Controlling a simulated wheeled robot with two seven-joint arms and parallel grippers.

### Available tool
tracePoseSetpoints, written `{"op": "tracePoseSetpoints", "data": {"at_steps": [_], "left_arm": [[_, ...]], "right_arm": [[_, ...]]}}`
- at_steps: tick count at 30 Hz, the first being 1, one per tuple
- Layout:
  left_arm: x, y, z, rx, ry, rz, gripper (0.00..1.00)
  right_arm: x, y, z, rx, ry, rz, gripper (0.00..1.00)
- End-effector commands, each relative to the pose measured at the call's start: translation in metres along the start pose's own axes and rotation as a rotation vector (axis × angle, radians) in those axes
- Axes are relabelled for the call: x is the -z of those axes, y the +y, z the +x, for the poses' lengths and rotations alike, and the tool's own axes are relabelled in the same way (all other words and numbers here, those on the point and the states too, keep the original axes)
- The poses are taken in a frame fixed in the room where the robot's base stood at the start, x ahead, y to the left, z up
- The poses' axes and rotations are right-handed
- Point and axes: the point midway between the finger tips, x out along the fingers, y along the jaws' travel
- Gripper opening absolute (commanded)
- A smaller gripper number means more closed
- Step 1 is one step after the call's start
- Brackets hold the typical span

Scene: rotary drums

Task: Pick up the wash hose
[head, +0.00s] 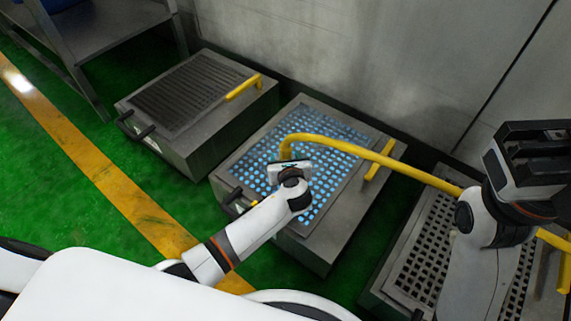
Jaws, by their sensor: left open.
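The wash hose (345,147) is a yellow tube. It arches over the middle metal box and runs right toward my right arm, where its far part is hidden. Its left end bends down onto the box's blue-lit perforated top. My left gripper (289,165) is open at that bent left end, just below the arch. The hose's lower end is hidden behind it, and I cannot tell whether they touch. My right gripper (527,150) is raised at the right, away from the bent end; its jaw gap is unclear.
The middle box (320,253) has a yellow handle (378,160). A slatted box (190,155) stands to its left and a perforated grate box (425,262) to its right. A grey wall (350,60) is close behind. Green floor (60,150) with a yellow stripe is open at left.

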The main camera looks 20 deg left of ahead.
Motion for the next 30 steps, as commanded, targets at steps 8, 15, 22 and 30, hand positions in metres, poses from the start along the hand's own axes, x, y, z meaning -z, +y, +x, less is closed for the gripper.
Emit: {"op": "tracePoseSetpoints", "data": {"at_steps": [8, 15, 22, 30], "left_arm": [[0.0010, 0.0002, 0.0048, -0.001, 0.000, -0.001, 0.55], [0.0007, 0.0001, 0.0047, -0.001, 0.000, -0.001, 0.22], [0.0013, 0.0003, 0.0045, -0.002, 0.001, -0.001, 0.00], [0.0087, 0.0004, 0.0010, -0.002, 0.001, -0.002, 0.00]], "right_arm": [[-0.0013, 0.0005, 0.0028, -0.004, -0.012, -0.001, 0.00], [-0.0012, 0.0005, 0.0026, -0.004, -0.011, -0.001, 0.00], [-0.0012, 0.0006, 0.0026, -0.004, -0.012, -0.001, 0.00], [-0.0015, -0.0001, 0.0082, -0.003, -0.015, -0.001, 0.00]]}}
